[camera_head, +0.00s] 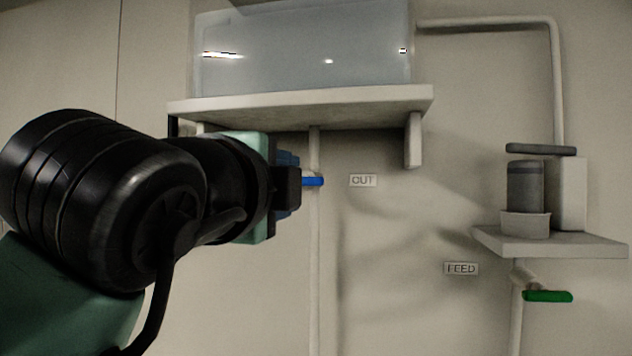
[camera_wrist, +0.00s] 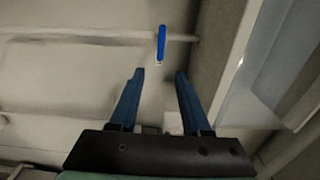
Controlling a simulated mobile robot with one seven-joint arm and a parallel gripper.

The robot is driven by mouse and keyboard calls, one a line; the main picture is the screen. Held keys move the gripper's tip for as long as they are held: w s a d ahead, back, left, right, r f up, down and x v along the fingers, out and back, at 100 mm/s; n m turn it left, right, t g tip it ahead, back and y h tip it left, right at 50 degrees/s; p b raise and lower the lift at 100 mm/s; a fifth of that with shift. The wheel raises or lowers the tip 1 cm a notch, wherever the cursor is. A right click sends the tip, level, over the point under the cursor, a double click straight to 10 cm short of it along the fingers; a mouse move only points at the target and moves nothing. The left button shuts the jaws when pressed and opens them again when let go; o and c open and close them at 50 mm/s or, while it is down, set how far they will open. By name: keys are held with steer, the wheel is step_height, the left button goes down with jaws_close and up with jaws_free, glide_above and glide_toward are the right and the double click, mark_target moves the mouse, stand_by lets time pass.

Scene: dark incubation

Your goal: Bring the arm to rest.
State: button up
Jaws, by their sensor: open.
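My gripper (camera_wrist: 160,76) is open in the wrist view, with two blue fingers apart and nothing between them. The blue valve handle (camera_wrist: 161,43) on a pale pipe lies beyond the fingertips, apart from them in that picture. In the head view my arm reaches in from the left, and the gripper end is beside the blue handle (camera_head: 313,181), just under the shelf. The fingers are mostly hidden there by my own wrist, so the gap to the handle cannot be told from that view.
A clear tank (camera_head: 305,50) stands on a white shelf (camera_head: 300,104) above my gripper. A bracket (camera_head: 413,140) hangs below its right end. At right, a small shelf (camera_head: 548,243) holds a grey cylinder in a cup (camera_head: 526,223). A green handle (camera_head: 548,296) is below.

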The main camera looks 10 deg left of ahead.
steer(key=s+d+n+t+h+b, duration=0.25)
steer(key=s+d+n+t, duration=0.2)
steer(key=d+n, duration=0.35)
steer(key=s+d+f+n+t+y, duration=0.2)
steer(key=s+n+t, duration=0.3)
steer(key=s+n, duration=0.5)
steer(key=shift+d+f+n+y+b, duration=0.35)
steer(key=shift+f+n+y+b, duration=0.1)
steer(key=shift+y, duration=0.3)
stand_by(1.5)
